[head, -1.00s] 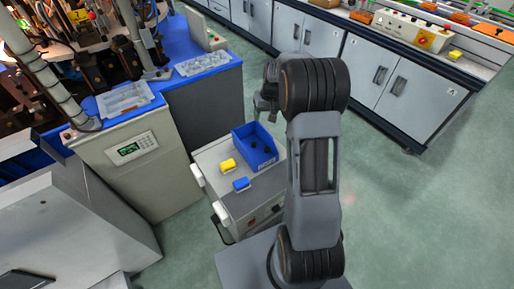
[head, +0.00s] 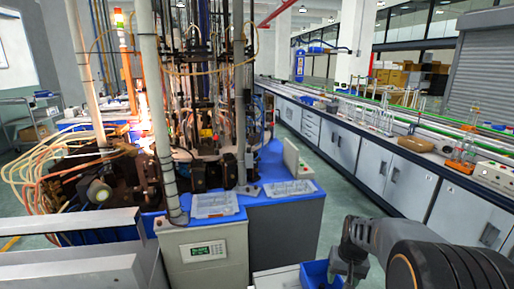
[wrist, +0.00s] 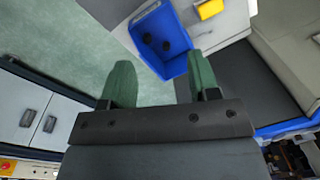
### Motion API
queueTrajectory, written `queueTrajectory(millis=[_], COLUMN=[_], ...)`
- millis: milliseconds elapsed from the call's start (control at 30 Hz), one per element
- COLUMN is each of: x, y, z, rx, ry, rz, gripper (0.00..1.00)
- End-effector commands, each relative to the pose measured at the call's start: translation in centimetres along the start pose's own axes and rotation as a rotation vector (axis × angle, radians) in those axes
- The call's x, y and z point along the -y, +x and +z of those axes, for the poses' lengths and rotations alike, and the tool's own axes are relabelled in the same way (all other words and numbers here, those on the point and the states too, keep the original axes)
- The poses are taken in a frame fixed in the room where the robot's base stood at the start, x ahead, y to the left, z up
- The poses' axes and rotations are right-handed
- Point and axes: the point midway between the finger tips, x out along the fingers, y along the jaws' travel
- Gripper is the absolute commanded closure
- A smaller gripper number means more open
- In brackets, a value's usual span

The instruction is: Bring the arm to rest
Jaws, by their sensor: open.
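My gripper (wrist: 159,85) is open and empty in the wrist view, its two green fingers spread apart. Below it is the grey cart top (wrist: 228,25), with a blue bin (wrist: 178,58) near the right finger. The bin holds a couple of small dark pieces. In the head view my arm is folded at the lower right, and the blue bin (head: 312,274) shows partly behind it. The fingertips are not clear in the head view.
A yellow block (wrist: 209,12) lies on the cart. Grey cabinets (head: 385,180) line the right. Green floor (head: 345,205) lies open between.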

Motion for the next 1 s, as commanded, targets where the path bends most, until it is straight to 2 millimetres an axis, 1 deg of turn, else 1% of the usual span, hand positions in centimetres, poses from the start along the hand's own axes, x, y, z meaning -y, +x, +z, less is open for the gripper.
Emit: queueTrajectory(millis=[33, 67, 100, 200, 333, 400, 500, 600, 700, 1000], x=[1.1, 1.5, 2.1, 3.4, 4.6, 5.1, 5.8, 6.2, 6.6, 6.8], y=[-3.7, -5.0, -6.7, -10.4, -14.0, -15.7, -17.8, -19.7, -20.7, -20.6], z=[2.1, 3.3, 4.8, 8.4, 11.9, 13.1, 14.2, 14.5, 14.6, 14.6], rx=[-0.019, -0.028, -0.043, -0.087, -0.15, -0.185, -0.234, -0.281, -0.303, -0.302], ry=[-0.019, -0.029, -0.045, -0.087, -0.143, -0.174, -0.207, -0.231, -0.245, -0.25], rz=[0.01, 0.017, 0.026, 0.04, 0.048, 0.048, 0.042, 0.034, 0.029, 0.028], gripper=[0.44, 0.44, 0.44, 0.44, 0.44, 0.44, 0.44, 0.44, 0.44, 0.44])
